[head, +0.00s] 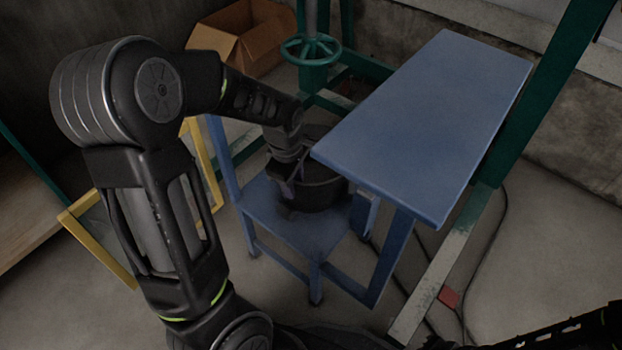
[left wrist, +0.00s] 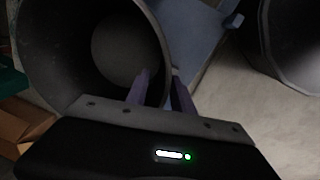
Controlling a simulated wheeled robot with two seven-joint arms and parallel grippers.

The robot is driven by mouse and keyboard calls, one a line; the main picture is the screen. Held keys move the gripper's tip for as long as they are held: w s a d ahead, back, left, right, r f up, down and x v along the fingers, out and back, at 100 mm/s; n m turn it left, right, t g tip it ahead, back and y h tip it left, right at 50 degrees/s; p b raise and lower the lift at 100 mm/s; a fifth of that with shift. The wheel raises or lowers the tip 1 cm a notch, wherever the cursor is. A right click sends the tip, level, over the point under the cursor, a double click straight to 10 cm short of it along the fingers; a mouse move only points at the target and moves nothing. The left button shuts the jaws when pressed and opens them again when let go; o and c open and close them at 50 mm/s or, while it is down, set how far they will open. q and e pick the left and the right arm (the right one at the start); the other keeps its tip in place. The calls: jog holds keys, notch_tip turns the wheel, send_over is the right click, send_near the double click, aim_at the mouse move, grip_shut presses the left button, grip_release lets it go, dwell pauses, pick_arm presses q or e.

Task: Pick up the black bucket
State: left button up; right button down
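The black bucket (head: 318,188) stands upright on the lower shelf of a blue step-like table, partly hidden by my left arm and the higher tabletop. In the left wrist view the bucket (left wrist: 75,62) fills the upper left, its round opening towards the camera. My left gripper (head: 284,180) is at the bucket's near left rim. In the left wrist view its two fingers (left wrist: 161,88) stand apart, one inside the bucket and one outside, with the rim between them. A gap shows beside the rim, so the gripper looks open.
The higher blue tabletop (head: 425,115) is bare and overhangs the bucket's right side. A green handwheel (head: 311,50) and frame stand behind. A cardboard box (head: 240,40) is at the back, and a yellow frame (head: 100,262) is at left. A cable lies on the floor at right.

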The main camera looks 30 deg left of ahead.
pick_arm(q)
jog(key=shift+w+f, duration=0.1)
jog(key=shift+f, duration=0.55)
jog(key=shift+r, duration=0.1)
jog(key=shift+c, duration=0.3)
grip_shut()
dwell(0.8)
jog(key=shift+w, duration=0.1)
